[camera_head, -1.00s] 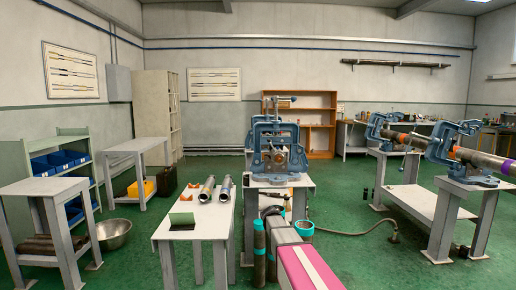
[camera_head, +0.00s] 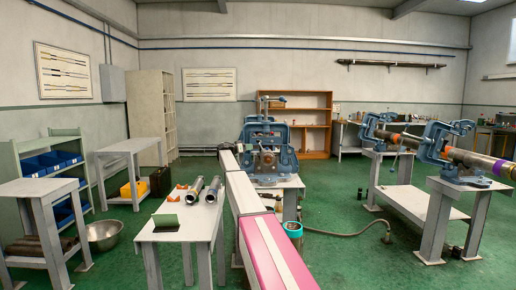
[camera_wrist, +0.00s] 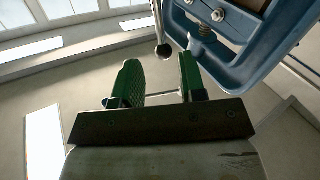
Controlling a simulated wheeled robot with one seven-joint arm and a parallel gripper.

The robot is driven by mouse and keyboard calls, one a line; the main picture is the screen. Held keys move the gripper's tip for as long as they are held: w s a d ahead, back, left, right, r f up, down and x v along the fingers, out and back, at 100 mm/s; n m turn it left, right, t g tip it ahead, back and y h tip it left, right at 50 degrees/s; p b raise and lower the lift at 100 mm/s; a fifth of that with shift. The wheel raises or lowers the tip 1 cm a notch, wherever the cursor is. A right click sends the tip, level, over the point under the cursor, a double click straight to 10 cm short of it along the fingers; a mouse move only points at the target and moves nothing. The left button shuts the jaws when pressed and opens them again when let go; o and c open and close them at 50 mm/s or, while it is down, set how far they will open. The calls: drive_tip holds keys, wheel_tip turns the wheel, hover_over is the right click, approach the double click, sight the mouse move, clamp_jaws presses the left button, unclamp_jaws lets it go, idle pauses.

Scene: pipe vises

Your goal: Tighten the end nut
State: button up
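The end nut cannot be singled out for certain. A blue pipe vise (camera_head: 283,131) stands on a small table, with a brownish, hex-like part (camera_head: 267,160) in its jaws, possibly the nut. My arm reaches up to the vise's left side; my gripper is too unclear to make out in the head view. In the wrist view my gripper (camera_wrist: 163,75) has two green fingers apart, with nothing clearly held. The blue vise frame (camera_wrist: 235,75) fills the upper right there. A rod with a dark ball end (camera_wrist: 163,50) hangs just beyond the fingertips.
A front table (camera_head: 160,228) holds two short pipes (camera_head: 203,190), a green block (camera_head: 165,222) and small orange pieces. At right, two more blue vises (camera_head: 449,152) hold a long pipe (camera_head: 478,161). A hose (camera_head: 350,234) lies on the green floor. A steel bowl (camera_head: 104,235) stands at left.

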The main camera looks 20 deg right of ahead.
hover_over(264, 154)
drive_tip(key=w+a, duration=0.2)
drive_tip(key=shift+s+d, duration=0.15)
drive_tip(key=shift+s, duration=0.05)
clamp_jaws()
